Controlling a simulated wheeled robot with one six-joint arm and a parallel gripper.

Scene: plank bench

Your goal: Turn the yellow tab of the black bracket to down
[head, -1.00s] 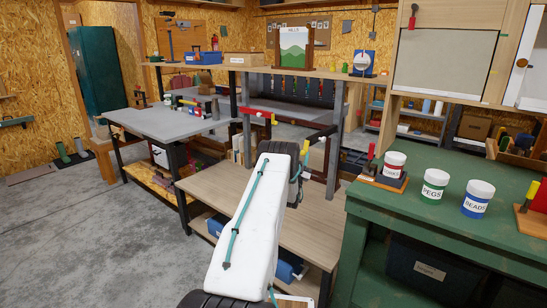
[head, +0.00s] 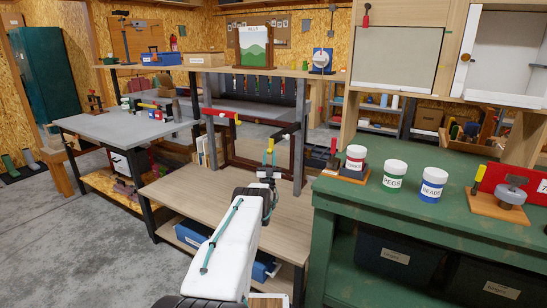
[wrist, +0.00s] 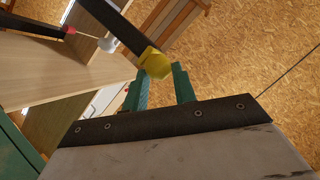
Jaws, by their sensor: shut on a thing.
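The black bracket (head: 287,131) reaches out from a dark post above the wooden bench, and its yellow tab (head: 270,145) is at its near end. In the wrist view the black bar (wrist: 115,27) comes in from the top and ends in the yellow tab (wrist: 154,62). My gripper (head: 269,160) is at the tab from below in the head view. Its green fingers (wrist: 163,71) are shut on the tab, which covers part of the left fingertip. I cannot tell exactly which way the tab points.
A red bracket (head: 220,114) with a yellow end is on the left post. The wooden bench top (head: 190,197) is mostly bare. The green bench (head: 400,212) at right holds white jars of pegs (head: 393,177) and beads (head: 432,186). A shelf (head: 255,71) runs above the brackets.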

